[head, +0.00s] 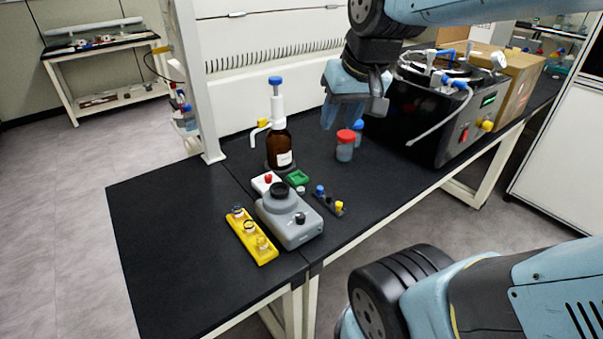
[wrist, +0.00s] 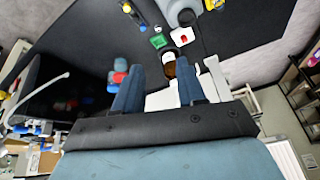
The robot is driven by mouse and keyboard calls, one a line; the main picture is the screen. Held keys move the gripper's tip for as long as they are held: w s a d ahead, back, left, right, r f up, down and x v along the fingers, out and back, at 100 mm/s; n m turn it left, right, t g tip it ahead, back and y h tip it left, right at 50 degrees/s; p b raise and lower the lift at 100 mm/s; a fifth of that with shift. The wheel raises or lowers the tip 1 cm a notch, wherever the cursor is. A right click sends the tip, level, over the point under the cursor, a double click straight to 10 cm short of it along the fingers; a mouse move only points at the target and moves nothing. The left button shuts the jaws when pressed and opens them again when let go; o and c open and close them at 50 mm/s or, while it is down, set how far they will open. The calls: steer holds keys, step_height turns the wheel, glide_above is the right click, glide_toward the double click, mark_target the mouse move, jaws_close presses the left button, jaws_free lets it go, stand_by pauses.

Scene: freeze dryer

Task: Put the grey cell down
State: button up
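My gripper (head: 342,116) hangs above the black bench, behind the red-capped jar. In the wrist view its two blue fingers (wrist: 160,68) stand well apart, with no held object visible between them. I cannot pick out the grey cell with certainty. A small grey piece (head: 300,190) sits beside the green block (head: 298,178), behind a grey device (head: 291,222) with a dark round top. The small piece is too small to identify. The grey device also shows at the top of the wrist view (wrist: 178,10).
A brown pump bottle (head: 280,150), a red-capped jar (head: 345,150) and a blue-capped one stand on the bench. A yellow rack (head: 250,236) and a small dark rack (head: 328,203) are near the front. A black machine (head: 435,120) stands right. The bench's left part is clear.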

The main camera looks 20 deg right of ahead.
steer(key=w+f+m+g, duration=0.1)
steer(key=w+f, duration=0.3)
steer(key=w, duration=0.2)
steer(key=w+f+g, duration=0.2)
steer(key=w+f, duration=0.1)
steer(key=w, duration=0.3)
steer(key=m+g, duration=0.2)
glide_above(301, 189)
step_height(301, 189, down, 12)
steer(key=shift+h, duration=0.3)
steer(key=f, duration=0.9)
steer(key=shift+w+d+f, duration=0.1)
steer(key=shift+w+d, duration=0.05)
steer(key=shift+w, duration=0.05)
steer(key=shift+s+f, duration=0.1)
steer(key=shift+f, duration=2.55)
steer(key=shift+a, duration=0.2)
jaws_close()
